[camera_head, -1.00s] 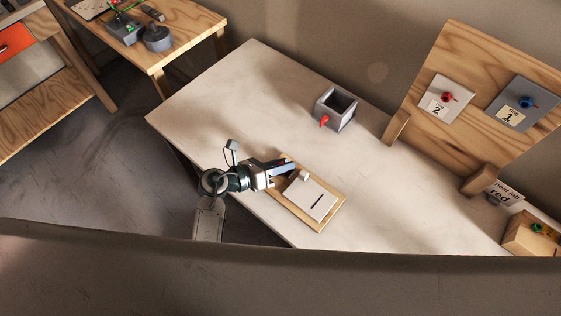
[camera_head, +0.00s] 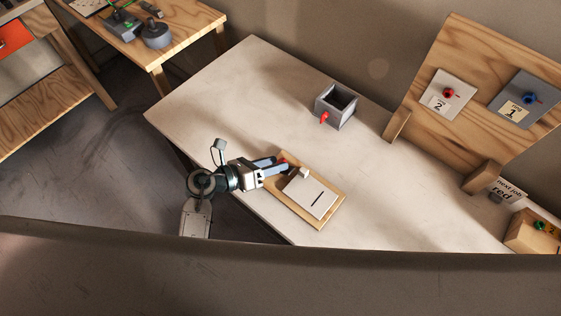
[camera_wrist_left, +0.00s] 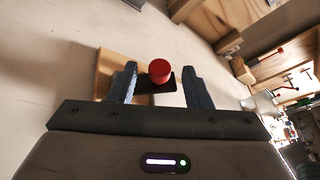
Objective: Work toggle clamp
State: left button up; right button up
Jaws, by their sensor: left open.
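The toggle clamp sits on a wooden board (camera_head: 333,208) with a white plate (camera_head: 314,199) that has a dark slot. The clamp's red knob (camera_head: 284,160) shows at my left fingertips, and a pale block (camera_head: 304,172) sits beside the plate's far left corner. My left gripper (camera_head: 281,166) is open at the board's left end. In the left wrist view the red knob (camera_wrist_left: 159,71) shows between the two spread fingers, with a visible gap on each side. A dark part (camera_wrist_left: 160,87) of the clamp lies behind it. My right gripper is out of view.
A grey open box (camera_head: 336,105) with a red handle stands farther back on the pale table (camera_head: 235,95). A wooden panel (camera_head: 479,62) with numbered plates stands at right, near a "next job red" card (camera_head: 504,190). The table's left part is clear.

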pick_arm(q)
jog(key=b+v, duration=0.1)
jog(key=v, duration=0.5)
jog(key=shift+s+a+f+b, duration=0.1)
jog(key=shift+a+f+b, duration=0.1)
jog(key=shift+b, duration=0.2)
jog(key=shift+v, duration=0.8)
jog(key=shift+r, duration=0.15)
